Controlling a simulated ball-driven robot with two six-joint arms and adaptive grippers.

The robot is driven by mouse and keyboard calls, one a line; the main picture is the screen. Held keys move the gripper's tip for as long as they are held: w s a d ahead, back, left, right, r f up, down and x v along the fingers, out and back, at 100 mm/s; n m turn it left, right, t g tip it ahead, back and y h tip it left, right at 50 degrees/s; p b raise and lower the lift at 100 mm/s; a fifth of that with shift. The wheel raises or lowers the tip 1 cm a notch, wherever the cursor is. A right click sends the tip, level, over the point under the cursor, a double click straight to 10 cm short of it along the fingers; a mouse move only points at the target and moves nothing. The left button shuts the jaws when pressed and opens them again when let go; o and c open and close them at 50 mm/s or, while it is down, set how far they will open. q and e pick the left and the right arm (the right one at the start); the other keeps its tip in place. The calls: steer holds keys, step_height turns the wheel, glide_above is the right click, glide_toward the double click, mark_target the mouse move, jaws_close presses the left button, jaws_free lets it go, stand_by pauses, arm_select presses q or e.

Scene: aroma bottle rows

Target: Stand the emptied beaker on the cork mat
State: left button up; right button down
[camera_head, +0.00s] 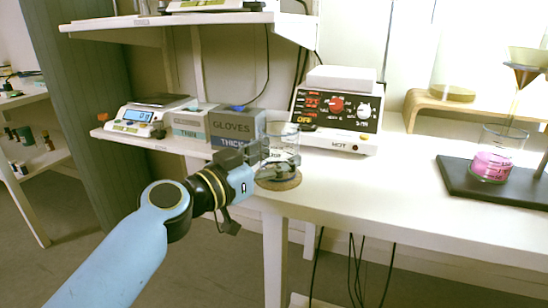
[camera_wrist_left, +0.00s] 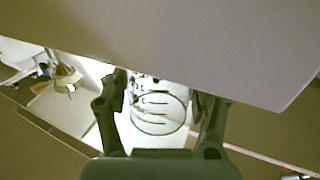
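The clear glass beaker (camera_head: 284,136) is upright at the table's left front part, with no coloured liquid visible in it. The round cork mat (camera_head: 288,184) lies directly under it. The beaker's base is at the mat, but I cannot tell whether it touches. My left gripper (camera_head: 268,158) reaches in from the left at the beaker's side. In the left wrist view its two fingers (camera_wrist_left: 160,100) lie on either side of the beaker (camera_wrist_left: 158,112), close against the glass, and appear shut on it. The fingers partly hide the beaker in the head view. My right gripper is not in view.
A hotplate (camera_head: 338,106) stands behind the beaker. Glove boxes (camera_head: 236,124) and a scale (camera_head: 152,116) are on the left. At right, a beaker of pink liquid (camera_head: 492,165) stands on a dark stand base (camera_head: 468,184) below a funnel. The table between is clear.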

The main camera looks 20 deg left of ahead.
arm_select(q)
steer(key=o, duration=0.4)
